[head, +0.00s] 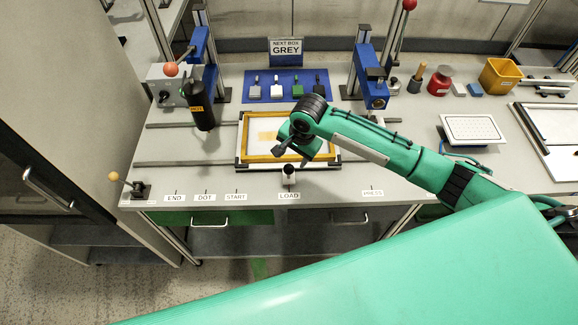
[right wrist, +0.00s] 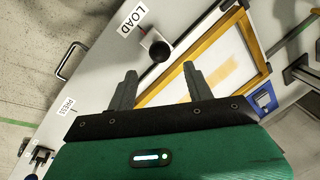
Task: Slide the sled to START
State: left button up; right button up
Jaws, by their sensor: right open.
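The sled (head: 240,160) is a dark-edged tray holding a yellow-framed white panel (head: 262,132). It sits on rails at the middle of the bench, its front knob (head: 289,172) above the LOAD label (head: 289,196). The START label (head: 235,197) is to the left of LOAD on the front edge. My right gripper (head: 281,153) is above the sled's front part. In the right wrist view its fingers (right wrist: 158,84) are apart and empty, with the black knob (right wrist: 160,51) just beyond the gap between them. My left gripper is not in view.
Rails (head: 180,163) run left from the sled, with the END (head: 174,197) and DOT (head: 204,197) labels in front. A black cylinder (head: 203,112) stands over the left rails. A lever with an orange ball (head: 113,176) is at the front left; a blue press (head: 370,75) stands behind right.

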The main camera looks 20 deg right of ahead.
aim_at(289, 166)
jog(key=f, duration=0.3)
jog(key=f+p, duration=0.1)
jog(key=f, duration=0.1)
jog(key=w+a+f+p, duration=0.1)
jog(key=f, duration=0.2)
jog(key=shift+w+f, duration=0.1)
jog(key=shift+f, duration=0.25)
grip_shut()
jog(key=shift+w+a, duration=0.1)
jog(key=shift+a, duration=0.05)
